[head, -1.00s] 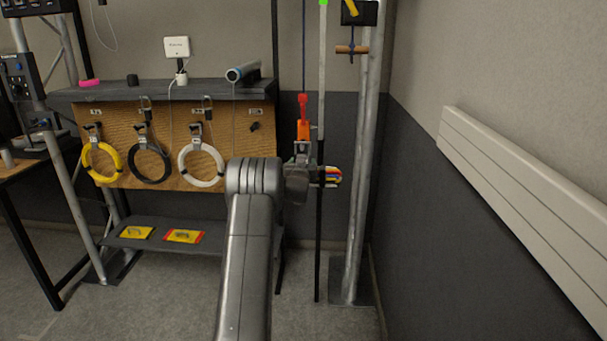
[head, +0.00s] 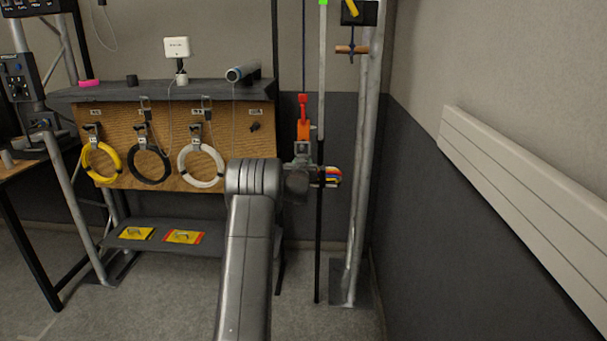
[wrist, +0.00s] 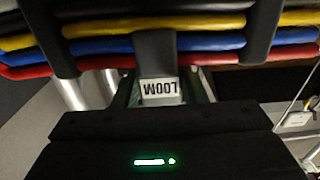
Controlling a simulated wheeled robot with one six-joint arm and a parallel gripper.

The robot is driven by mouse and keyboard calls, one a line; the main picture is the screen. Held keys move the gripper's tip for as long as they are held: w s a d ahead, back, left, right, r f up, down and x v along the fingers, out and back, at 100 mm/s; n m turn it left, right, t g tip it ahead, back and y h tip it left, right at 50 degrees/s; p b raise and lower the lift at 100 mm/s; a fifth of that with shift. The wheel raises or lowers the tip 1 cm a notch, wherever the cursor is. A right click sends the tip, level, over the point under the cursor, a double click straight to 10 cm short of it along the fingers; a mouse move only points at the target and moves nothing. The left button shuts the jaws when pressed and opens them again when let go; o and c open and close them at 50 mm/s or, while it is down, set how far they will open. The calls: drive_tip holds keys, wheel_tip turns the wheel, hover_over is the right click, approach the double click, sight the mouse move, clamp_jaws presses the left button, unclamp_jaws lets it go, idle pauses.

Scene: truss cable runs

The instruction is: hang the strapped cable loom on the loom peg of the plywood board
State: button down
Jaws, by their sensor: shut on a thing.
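The strapped cable loom (wrist: 210,40) is a bundle of black, yellow, blue and red cables crossing the top of the wrist view. My gripper (wrist: 160,98) is shut on the loom at this tab. In the head view the loom's colourful end (head: 333,177) shows right of my wrist; the rest is hidden. The plywood board (head: 225,125) is to the left. A small dark peg (head: 254,127) with a label above stands bare at its right end; my gripper is right of it and lower.
Yellow (head: 101,161), black (head: 149,162) and white (head: 202,166) cable rings hang on the board. A shelf (head: 130,92) tops it. A thin pole (head: 320,220) and an orange-red hanging device (head: 303,128) are close to my gripper. A truss upright (head: 362,170) stands right.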

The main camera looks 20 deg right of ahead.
drive_tip(key=shift+r+p, duration=0.45)
drive_tip(key=shift+r, duration=1.05)
drive_tip(key=shift+f+b, duration=0.3)
drive_tip(key=shift+b, duration=0.2)
drive_tip(key=r+b+v, duration=0.1)
drive_tip(key=b+v, duration=0.5)
drive_tip(key=v, duration=0.3)
drive_tip(key=shift+r, duration=0.2)
idle(1.1)
drive_tip(key=shift+s+a, duration=0.1)
drive_tip(key=shift+s, duration=0.1)
idle(0.4)
